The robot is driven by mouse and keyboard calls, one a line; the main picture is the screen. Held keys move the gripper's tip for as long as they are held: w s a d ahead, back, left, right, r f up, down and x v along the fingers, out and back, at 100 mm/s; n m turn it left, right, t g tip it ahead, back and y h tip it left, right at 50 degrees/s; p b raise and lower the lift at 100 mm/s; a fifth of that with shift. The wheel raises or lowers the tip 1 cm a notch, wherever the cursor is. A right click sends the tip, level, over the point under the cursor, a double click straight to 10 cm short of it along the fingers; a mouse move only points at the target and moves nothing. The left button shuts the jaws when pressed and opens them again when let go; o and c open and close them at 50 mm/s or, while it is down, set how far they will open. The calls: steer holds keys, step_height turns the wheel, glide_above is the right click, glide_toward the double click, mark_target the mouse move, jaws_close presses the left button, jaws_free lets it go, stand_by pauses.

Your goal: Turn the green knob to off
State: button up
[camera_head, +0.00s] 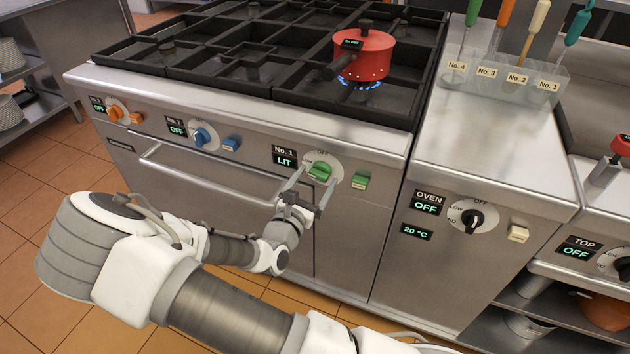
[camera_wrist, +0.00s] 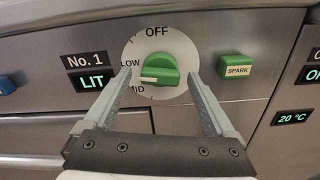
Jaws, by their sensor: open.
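In the wrist view the green knob (camera_wrist: 158,70) sits on a white dial (camera_wrist: 135,55) marked OFF at the top, LOW at the left and MID at the lower left. Its white pointer mark faces left, between LOW and MID. My gripper (camera_head: 306,180) is open in front of it.
A green SPARK button (camera_wrist: 236,66) is just right of the dial. A red pot (camera_head: 364,55) stands over a lit blue flame (camera_head: 358,84). Blue (camera_head: 201,136) and orange (camera_head: 115,112) knobs are to the left; a black oven knob (camera_head: 472,218) is to the right. An oven handle (camera_head: 205,185) runs below.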

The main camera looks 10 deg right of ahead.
steer(key=c, duration=1.4)
steer(key=shift+m, duration=0.4)
steer(key=m, duration=0.3)
steer(key=shift+p, duration=0.4)
steer(key=m+b, duration=0.1)
steer(key=m, duration=0.3)
steer(key=shift+f+m, duration=0.1)
steer(key=shift+m, duration=0.2)
steer(key=m+b, duration=0.3)
steer(key=m, duration=0.1)
steer(key=shift+f, duration=0.15)
steer(key=shift+r+m+b, duration=0.2)
steer(key=shift+m+b, duration=1.6)
steer(key=shift+b, duration=0.05)
steer(key=o, duration=1.4)
